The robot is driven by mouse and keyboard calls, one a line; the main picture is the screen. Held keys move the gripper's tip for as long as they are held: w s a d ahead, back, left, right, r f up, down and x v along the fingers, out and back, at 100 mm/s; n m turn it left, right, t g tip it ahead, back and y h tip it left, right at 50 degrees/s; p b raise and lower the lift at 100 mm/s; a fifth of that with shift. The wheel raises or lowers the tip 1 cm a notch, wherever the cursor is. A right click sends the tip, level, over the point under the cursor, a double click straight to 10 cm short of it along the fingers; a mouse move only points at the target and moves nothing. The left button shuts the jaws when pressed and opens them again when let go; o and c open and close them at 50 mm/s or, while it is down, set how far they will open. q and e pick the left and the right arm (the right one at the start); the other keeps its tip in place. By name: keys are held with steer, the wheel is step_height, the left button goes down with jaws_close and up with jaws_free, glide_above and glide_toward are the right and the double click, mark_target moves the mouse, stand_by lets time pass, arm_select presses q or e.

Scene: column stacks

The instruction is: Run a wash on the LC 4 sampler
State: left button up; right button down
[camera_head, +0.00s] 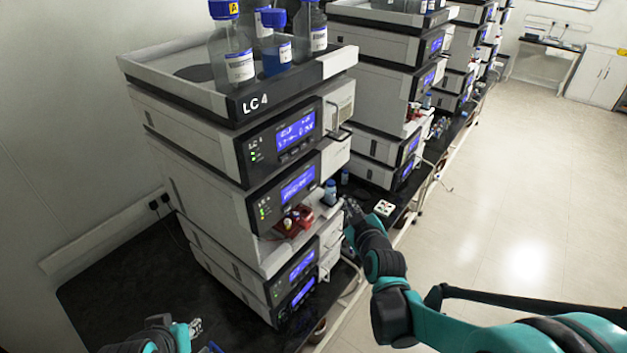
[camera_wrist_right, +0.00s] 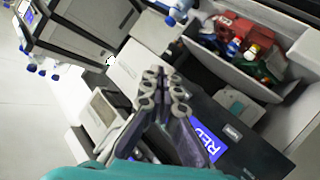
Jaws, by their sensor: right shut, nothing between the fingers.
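The LC 4 stack (camera_head: 250,104) stands on the dark bench in the head view, its label on the top tray's front edge. The sampler module (camera_head: 262,208) has a lit blue display (camera_head: 298,187) above an open bay with a red part (camera_head: 294,221). My right gripper (camera_head: 352,208) is beside the front right of this bay, shut and empty. In the right wrist view its fingers (camera_wrist_right: 165,84) are together, near a dark panel with a blue display (camera_wrist_right: 207,138). My left gripper (camera_head: 195,327) is at the bottom left, partly in view; its opening is unclear.
Bottles (camera_head: 231,55) stand in the stack's top tray. A small blue-capped bottle (camera_head: 330,192) stands by the bay. More stacks (camera_head: 385,80) run along the bench behind. The right wrist view shows a bin (camera_wrist_right: 232,70) with red and coloured parts. The floor at right is clear.

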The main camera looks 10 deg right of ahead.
mark_target(313, 187)
steer(key=shift+a, duration=0.1)
steer(key=w+a, duration=0.5)
steer(key=w, duration=0.1)
steer(key=shift+w+a+b, duration=0.25)
steer(key=shift+w+b, duration=0.15)
steer(key=shift+b, duration=0.05)
stand_by(1.5)
steer(key=shift+w+a, duration=0.25)
steer(key=shift+w, duration=0.1)
steer(key=shift+w+a+b, duration=0.25)
steer(key=shift+w+b, duration=0.05)
stand_by(0.7)
steer(key=shift+s+d, duration=0.55)
steer(key=shift+s, duration=0.15)
